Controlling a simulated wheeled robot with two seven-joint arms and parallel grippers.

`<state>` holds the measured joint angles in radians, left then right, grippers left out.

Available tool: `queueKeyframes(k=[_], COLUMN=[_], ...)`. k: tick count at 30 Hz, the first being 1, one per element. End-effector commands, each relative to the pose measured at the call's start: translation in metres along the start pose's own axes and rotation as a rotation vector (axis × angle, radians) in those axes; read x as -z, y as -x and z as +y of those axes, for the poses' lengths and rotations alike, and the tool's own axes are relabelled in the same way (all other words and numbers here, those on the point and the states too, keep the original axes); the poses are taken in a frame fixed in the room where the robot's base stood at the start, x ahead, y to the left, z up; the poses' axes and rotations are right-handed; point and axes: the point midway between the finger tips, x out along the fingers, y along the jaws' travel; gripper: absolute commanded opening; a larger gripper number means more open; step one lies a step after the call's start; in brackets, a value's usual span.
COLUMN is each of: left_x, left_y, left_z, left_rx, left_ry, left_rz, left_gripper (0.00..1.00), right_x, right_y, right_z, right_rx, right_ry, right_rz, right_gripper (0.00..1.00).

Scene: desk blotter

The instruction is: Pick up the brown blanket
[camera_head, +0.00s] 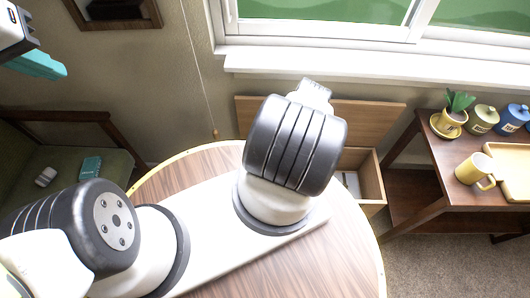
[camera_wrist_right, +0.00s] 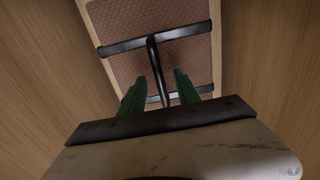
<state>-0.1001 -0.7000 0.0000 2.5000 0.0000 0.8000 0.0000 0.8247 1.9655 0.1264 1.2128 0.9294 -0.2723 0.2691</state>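No brown blanket can be made out for sure. In the right wrist view a brown, finely patterned flat panel (camera_wrist_right: 186,53) with dark bars across it lies ahead of my right gripper (camera_wrist_right: 159,84); I cannot tell whether it is the blanket. The right gripper's two green fingers are apart, with a dark central bar (camera_wrist_right: 155,68) showing between them; contact cannot be told. In the head view my left gripper (camera_head: 42,65) is at the upper left, its teal fingertips overlapping, away from the table. My right gripper is hidden there behind my arm.
A round wooden table (camera_head: 340,262) lies under my arm. Behind it is an open wooden drawer (camera_head: 372,178). A side table (camera_head: 420,212) at right holds a yellow mug (camera_head: 470,168), a potted plant (camera_head: 449,123) and canisters. A green-cushioned chair (camera_head: 60,165) stands at left.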

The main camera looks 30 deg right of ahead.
Motion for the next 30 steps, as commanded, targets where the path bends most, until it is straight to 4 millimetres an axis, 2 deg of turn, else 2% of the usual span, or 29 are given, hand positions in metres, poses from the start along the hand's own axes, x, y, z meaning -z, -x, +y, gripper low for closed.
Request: queueKeyframes(k=[5,11,30], left_x=[0.0,0.0,0.0], left_y=[0.0,0.0,0.0], left_z=[0.0,0.0,0.0], left_rx=[0.0,0.0,0.0], left_ry=[0.0,0.0,0.0], left_rz=[0.0,0.0,0.0], left_gripper=[0.0,0.0,0.0], right_x=[0.0,0.0001,0.0002], right_y=[0.0,0.0001,0.0003], right_z=[0.0,0.0,-0.0004], right_rx=[0.0,0.0,0.001], right_ry=[0.0,0.0,0.0], right_rz=[0.0,0.0,0.001], right_gripper=[0.38,0.01,0.0])
